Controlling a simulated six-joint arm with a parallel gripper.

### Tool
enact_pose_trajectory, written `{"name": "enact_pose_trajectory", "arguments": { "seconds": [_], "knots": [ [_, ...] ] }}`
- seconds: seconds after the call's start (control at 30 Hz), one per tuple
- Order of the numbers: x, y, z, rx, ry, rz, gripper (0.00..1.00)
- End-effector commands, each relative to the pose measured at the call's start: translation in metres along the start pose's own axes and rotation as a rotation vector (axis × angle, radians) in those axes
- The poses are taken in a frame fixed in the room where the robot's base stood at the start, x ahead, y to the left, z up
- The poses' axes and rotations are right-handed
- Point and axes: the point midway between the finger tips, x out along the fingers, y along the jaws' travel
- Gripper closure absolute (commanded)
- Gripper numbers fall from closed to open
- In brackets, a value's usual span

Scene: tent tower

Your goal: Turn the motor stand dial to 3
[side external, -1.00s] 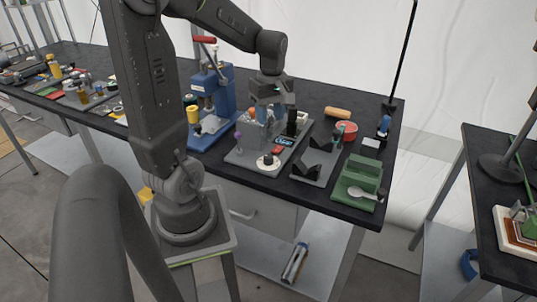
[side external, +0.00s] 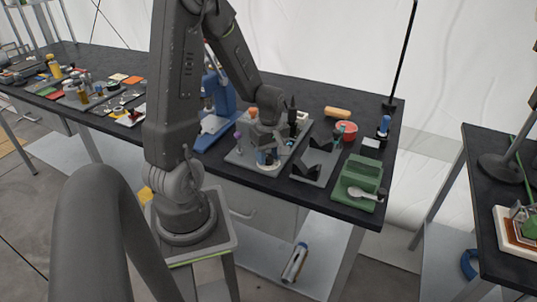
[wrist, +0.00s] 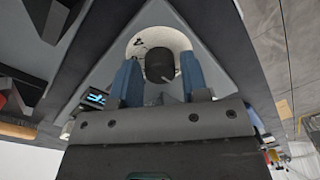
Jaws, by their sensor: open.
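The motor stand (side external: 236,157) is a grey plate carrying several parts near the front edge of the black workbench. Its dial (wrist: 182,41) is a white disc with a black knob (wrist: 159,64) in the middle. In the wrist view, my gripper (wrist: 160,74) is open, with one blue-padded finger on each side of the knob. I cannot tell whether either pad touches it. In the side view, my gripper (side external: 267,153) is low over the dial and hides most of it. The dial's numbers and setting are not readable. A small lit display (wrist: 95,98) shows beside the dial.
A blue press (side external: 215,120) stands behind left. The bench's front edge is close to the dial.

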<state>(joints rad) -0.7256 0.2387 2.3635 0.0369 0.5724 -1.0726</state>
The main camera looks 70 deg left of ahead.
Motion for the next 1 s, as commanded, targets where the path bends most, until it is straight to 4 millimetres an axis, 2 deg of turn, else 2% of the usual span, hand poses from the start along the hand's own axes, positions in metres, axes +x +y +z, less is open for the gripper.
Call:
{"name": "enact_pose_trajectory", "arguments": {
  "seconds": [0.13, 0.5, 0.77, 1.0],
  "knots": [
    [-0.0001, -0.0001, 0.0001, 0.0, 0.0, 0.0, 0.6],
    [-0.0004, 0.0, 0.0001, 0.001, 0.0, 0.0, 0.93],
    [-0.0006, 0.0, 0.0002, 0.033, 0.001, 0.0, 0.93],
    [-0.0007, 0.0002, 0.0005, 0.163, 0.006, -0.001, 0.93]
  ]
}}
